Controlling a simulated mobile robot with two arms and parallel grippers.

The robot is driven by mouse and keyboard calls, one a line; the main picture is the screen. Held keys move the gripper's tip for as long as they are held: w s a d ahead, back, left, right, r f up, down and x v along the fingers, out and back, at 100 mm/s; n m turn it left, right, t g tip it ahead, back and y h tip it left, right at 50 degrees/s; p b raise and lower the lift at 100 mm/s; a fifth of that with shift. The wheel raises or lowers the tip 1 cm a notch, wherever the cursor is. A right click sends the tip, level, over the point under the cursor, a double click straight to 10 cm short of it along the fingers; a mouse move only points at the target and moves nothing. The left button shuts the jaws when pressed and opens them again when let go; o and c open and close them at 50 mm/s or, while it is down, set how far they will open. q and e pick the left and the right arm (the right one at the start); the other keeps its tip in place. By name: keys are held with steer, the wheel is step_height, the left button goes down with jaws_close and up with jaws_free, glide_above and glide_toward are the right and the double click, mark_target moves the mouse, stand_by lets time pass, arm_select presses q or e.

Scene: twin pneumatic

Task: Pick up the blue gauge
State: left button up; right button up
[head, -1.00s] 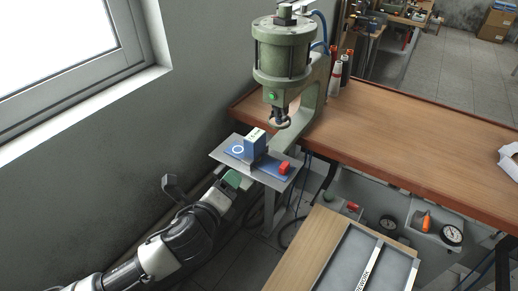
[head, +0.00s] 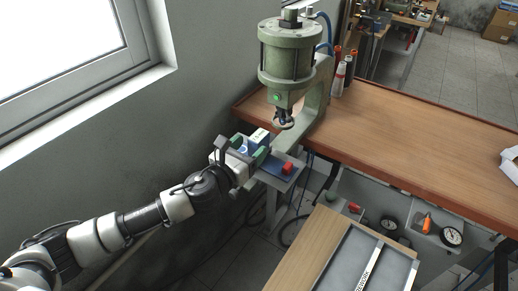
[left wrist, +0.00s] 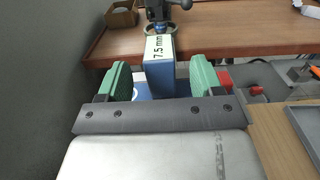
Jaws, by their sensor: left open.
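The blue gauge (head: 256,141) is an upright blue block with a pale top. It stands on the small metal plate (head: 290,182) in front of the green press (head: 289,62). In the left wrist view the gauge (left wrist: 159,77) shows a white face marked "7.5 mm". My left gripper (head: 251,147) is open at the plate, its green fingertips on either side of the gauge. In the left wrist view the fingers (left wrist: 161,80) stand apart with the gauge between them; a gap shows on both sides. The gripper hides part of the gauge in the head view.
A red button (head: 287,168) sits on the plate, right of my left gripper. The wooden bench (head: 400,123) lies behind and right. A panelled board (head: 300,250) is at the lower right. The grey wall is close on the left.

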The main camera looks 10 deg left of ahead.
mark_target(253, 147)
arm_select(q)
steer(key=x, duration=0.4)
steer(key=shift+w+d+f+p, duration=0.1)
steer(key=shift+w+f+p, duration=0.2)
steer(key=shift+f, duration=0.1)
steer(key=shift+s, duration=0.1)
steer(key=shift+c, duration=0.2)
steer(key=shift+c, duration=1.1)
steer(key=shift+r, duration=0.1)
jaws_close()
